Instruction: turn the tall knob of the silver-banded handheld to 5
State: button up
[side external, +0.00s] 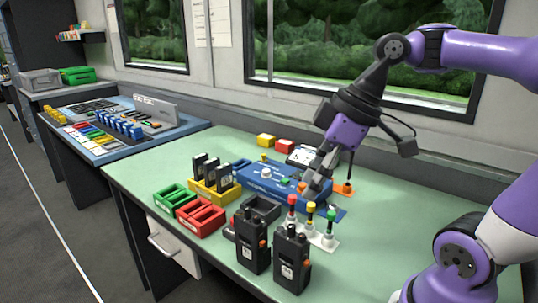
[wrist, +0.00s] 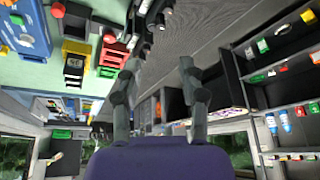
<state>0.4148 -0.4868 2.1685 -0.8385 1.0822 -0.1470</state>
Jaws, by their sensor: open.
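Two black handhelds stand upright at the table's front edge in the side view, a left one (side external: 250,242) and a right one (side external: 291,260). Each has a pale label and a small orange part on its side. Several more dark handhelds (side external: 212,170) stand in the yellow crate (side external: 228,191). I cannot tell which handheld has the silver band, nor read any knob setting. My gripper (side external: 312,184) is above the blue console's right end, apart from the front handhelds. In the wrist view my gripper (wrist: 157,64) shows two spread fingers with nothing between them.
The blue console (side external: 250,181) lies mid-table. Red, yellow and green-topped posts (side external: 310,222) stand between it and the front handhelds. Green (side external: 172,196) and red (side external: 203,217) crates are at the left edge. The green tabletop (side external: 365,240) is clear at the right.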

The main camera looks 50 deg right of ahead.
aim_at(292, 225)
jog(key=f+n, duration=0.1)
jog(key=f, duration=0.1)
jog(key=w+a+f, duration=0.1)
jog(key=f, duration=0.2)
jog(key=w+f+n, duration=0.1)
jog(key=f, duration=0.2)
jog(key=shift+a+f+n+g, duration=0.2)
jog(key=shift+a+n+g, duration=0.1)
jog(key=shift+g, duration=0.1)
grip_shut()
